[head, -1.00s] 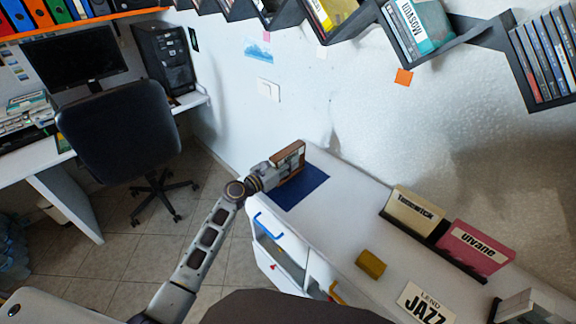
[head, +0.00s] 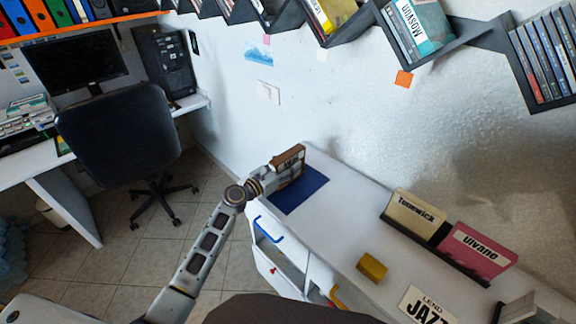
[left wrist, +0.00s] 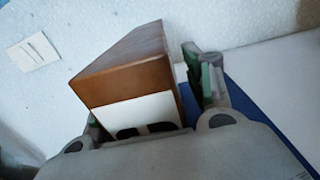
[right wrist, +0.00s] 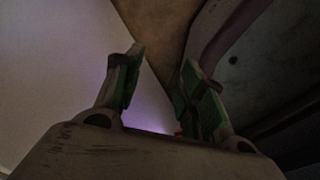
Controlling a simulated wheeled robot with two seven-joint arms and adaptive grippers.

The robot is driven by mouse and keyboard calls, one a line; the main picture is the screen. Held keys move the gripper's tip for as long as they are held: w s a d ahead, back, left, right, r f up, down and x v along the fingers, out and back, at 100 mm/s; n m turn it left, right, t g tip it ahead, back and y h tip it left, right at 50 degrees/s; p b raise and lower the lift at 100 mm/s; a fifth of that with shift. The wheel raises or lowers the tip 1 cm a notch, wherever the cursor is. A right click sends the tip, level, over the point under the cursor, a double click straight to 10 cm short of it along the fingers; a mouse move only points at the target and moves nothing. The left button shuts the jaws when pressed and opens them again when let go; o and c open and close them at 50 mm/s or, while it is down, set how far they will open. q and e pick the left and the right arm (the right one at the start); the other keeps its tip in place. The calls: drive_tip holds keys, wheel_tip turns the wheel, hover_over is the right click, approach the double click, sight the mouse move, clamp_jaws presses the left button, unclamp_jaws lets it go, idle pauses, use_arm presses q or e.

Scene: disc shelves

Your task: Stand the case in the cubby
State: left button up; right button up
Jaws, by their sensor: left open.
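A brown, wood-coloured block-like case (head: 290,161) with a pale front stands upright by the blue mat (head: 309,190) at the cabinet's far end. The left wrist view shows its brown top (left wrist: 125,65) and a white face with dark marks. My left gripper (head: 272,178) is at this case, its fingers open on either side of it. One finger is mostly hidden behind the case. My right gripper (right wrist: 160,85) is open and empty in the right wrist view and is not seen in the head view. Black zigzag cubbies (head: 461,49) hang on the wall, some holding cases.
The white cabinet top (head: 340,215) also bears a yellow block (head: 371,266), a cream case (head: 414,214) and a pink case (head: 474,249) in a dark rack, and a JAZZ sign (head: 426,306). A black chair (head: 118,135) and desk stand at left.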

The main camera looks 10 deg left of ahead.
use_arm(q)
drive_tip(key=shift+r, duration=0.15)
use_arm(e)
drive_tip(key=shift+w+r, duration=0.15)
use_arm(q)
drive_tip(key=shift+v, duration=0.9)
drive_tip(key=v, duration=0.9)
drive_tip(key=shift+s+a, duration=0.35)
drive_tip(key=shift+s, duration=0.1)
use_arm(e)
drive_tip(key=shift+d+f, duration=0.3)
drive_tip(key=shift+d, duration=0.05)
drive_tip(key=shift+w+d, duration=0.1)
use_arm(q)
drive_tip(key=shift+s, duration=0.1)
